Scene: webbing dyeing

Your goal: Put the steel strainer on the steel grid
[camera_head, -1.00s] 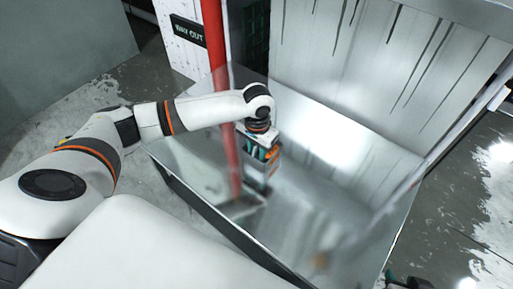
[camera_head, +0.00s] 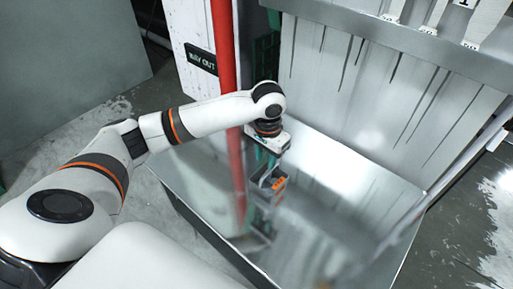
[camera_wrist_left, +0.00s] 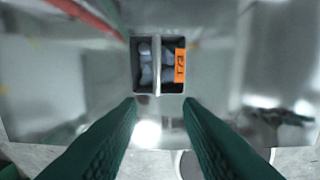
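A small grey open box (camera_head: 268,185) with an orange label stands on the shiny steel table. My left gripper (camera_head: 264,158) is above the box, pointing down. In the left wrist view its green fingers (camera_wrist_left: 160,104) are wide apart with nothing between the tips; the box shows just beyond them. I cannot make out a steel strainer or steel grid for certain. My right gripper is out of view.
The steel table (camera_head: 335,205) is mirror-like and mostly bare around the box. A red pole (camera_head: 223,45) and a sign (camera_head: 200,58) stand behind its left corner. A streaked pale panel (camera_head: 375,85) rises behind it.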

